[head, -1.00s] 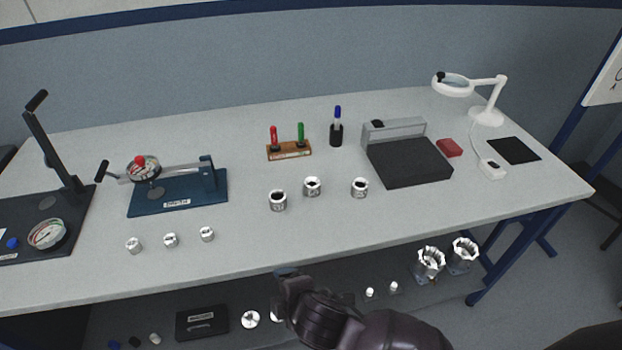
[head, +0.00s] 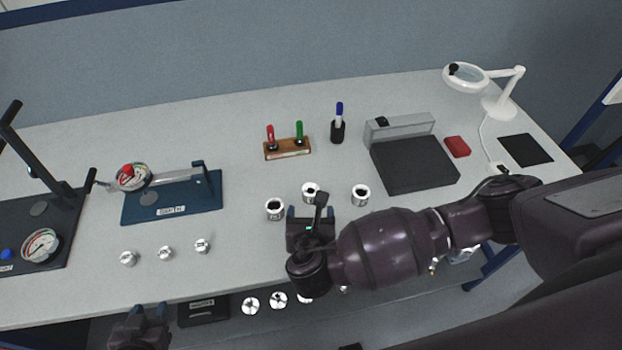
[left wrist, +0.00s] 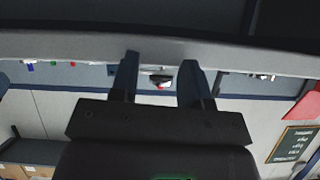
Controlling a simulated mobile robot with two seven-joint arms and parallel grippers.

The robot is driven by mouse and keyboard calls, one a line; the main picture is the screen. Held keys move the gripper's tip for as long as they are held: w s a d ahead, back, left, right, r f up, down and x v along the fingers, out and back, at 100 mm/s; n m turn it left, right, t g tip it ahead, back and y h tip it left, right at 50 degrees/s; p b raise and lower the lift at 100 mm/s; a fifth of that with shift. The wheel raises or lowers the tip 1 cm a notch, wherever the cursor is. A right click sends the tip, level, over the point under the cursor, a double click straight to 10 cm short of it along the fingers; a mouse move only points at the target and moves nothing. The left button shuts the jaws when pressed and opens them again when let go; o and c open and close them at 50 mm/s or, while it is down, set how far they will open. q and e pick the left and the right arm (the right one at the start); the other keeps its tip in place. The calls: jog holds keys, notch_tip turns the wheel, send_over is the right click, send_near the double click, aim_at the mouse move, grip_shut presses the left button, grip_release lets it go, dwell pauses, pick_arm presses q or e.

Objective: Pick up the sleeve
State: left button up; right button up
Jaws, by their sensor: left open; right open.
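Three small silver cylinders stand in a row at the front left of the table: left (head: 128,258), middle (head: 165,253), right (head: 202,246). Three larger silver ring-shaped parts with dark bores stand near the middle: left (head: 274,209), middle (head: 311,192), right (head: 360,195). I cannot tell which one is the sleeve. My right gripper (head: 309,213) is open and empty, just in front of the larger parts; it partly covers the middle one. My left gripper (head: 146,312) is open below the table's front edge; its empty fingers show in the left wrist view (left wrist: 158,78).
A blue fixture (head: 172,197) with gauge and lever stands behind the small cylinders; a dark press (head: 40,225) is far left. A wooden holder (head: 287,148), pen cup (head: 337,131), black box (head: 413,163) and magnifier lamp (head: 497,105) stand behind. More parts lie on the lower shelf.

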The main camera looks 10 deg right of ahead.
aim_at(311, 188)
jog(key=x, duration=0.4)
jog(key=shift+w+d+f, duration=0.1)
jog(key=shift+w, duration=0.25)
jog(key=shift+w+d+f, duration=0.1)
jog(key=shift+w+f, duration=0.05)
jog(key=shift+w, duration=0.3)
jog(key=shift+x, duration=2.35)
pick_arm(q)
jog(key=shift+s+a+f, duration=0.2)
jog(key=shift+s+f, duration=0.15)
jog(key=shift+s, duration=0.35)
pick_arm(e)
jog(key=c, duration=1.2)
